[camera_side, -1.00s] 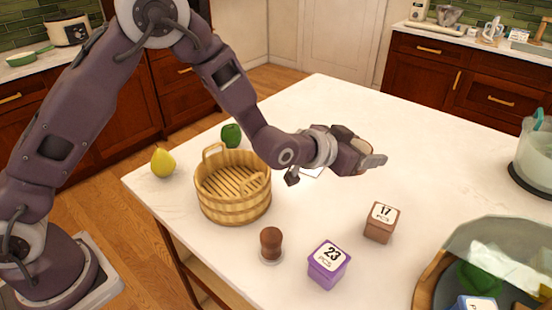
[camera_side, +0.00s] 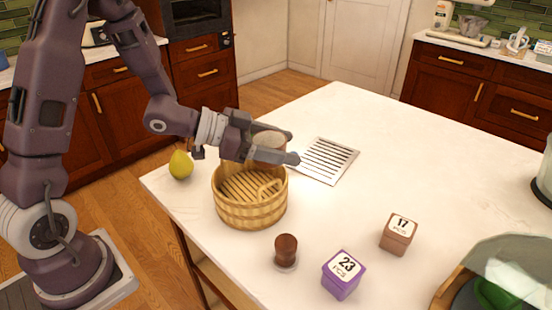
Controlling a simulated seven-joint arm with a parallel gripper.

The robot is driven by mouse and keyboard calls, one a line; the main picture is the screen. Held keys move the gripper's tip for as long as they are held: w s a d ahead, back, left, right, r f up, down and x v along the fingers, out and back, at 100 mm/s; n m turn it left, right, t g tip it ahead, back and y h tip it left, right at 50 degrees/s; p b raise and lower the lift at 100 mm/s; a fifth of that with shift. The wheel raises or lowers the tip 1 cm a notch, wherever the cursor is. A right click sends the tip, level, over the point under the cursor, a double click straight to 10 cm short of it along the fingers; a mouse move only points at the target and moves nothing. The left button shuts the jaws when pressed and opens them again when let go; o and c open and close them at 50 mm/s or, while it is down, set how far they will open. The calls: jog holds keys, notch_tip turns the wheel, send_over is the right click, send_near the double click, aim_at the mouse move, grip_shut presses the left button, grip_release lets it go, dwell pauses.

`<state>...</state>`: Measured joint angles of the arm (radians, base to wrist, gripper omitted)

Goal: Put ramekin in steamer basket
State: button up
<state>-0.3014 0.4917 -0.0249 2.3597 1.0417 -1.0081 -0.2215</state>
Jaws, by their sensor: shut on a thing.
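The steamer basket (camera_side: 250,213) is a round, light wooden tub with a slatted floor and a handle, standing on the white counter. My gripper (camera_side: 288,148) is above the basket's back right rim, with its fingers pointing right. It is shut on a pale beige, rounded thing, which looks like the ramekin (camera_side: 268,138). The fingers hide part of it, and its inside cannot be seen. The gripper also covers the back of the basket.
A slotted metal grate (camera_side: 328,160) lies right of the basket. A yellow pear (camera_side: 181,165) is to its left. A brown shaker (camera_side: 286,250), a purple box (camera_side: 342,274) and a brown box (camera_side: 398,234) stand in front. The counter's middle is clear.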

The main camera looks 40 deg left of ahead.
jog(key=shift+f, duration=1.6)
